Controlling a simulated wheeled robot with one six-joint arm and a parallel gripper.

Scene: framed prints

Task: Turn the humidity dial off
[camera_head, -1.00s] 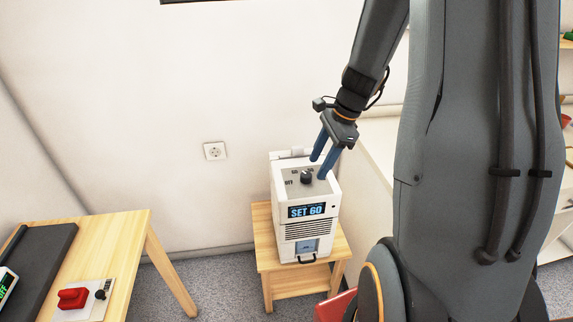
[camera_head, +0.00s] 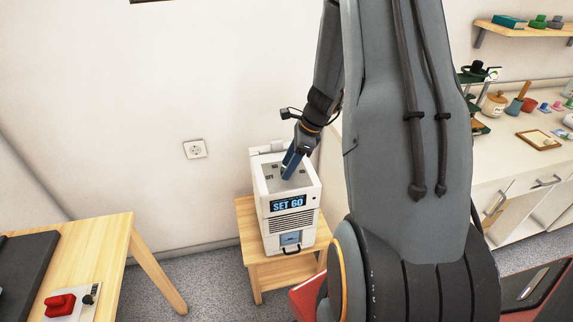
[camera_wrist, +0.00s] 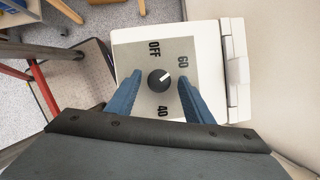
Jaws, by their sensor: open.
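The humidity dial (camera_wrist: 159,80) is a round black knob on the grey top plate of a white machine (camera_head: 292,222). In the wrist view the plate carries the labels OFF, 60 and 40, and the knob's white pointer line is toward 60. The machine's display (camera_head: 288,204) reads SET 60. My gripper (camera_wrist: 157,82) is open, with one blue finger on each side of the knob. I cannot tell whether either finger touches it. In the head view my gripper (camera_head: 288,172) hides the knob.
The machine stands on a small wooden stool (camera_head: 252,250) by the wall. A wooden table (camera_head: 110,240) with a red switch (camera_head: 60,305) is at the left. A white counter (camera_head: 500,160) with several items is at the right. Grey floor lies between table and stool.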

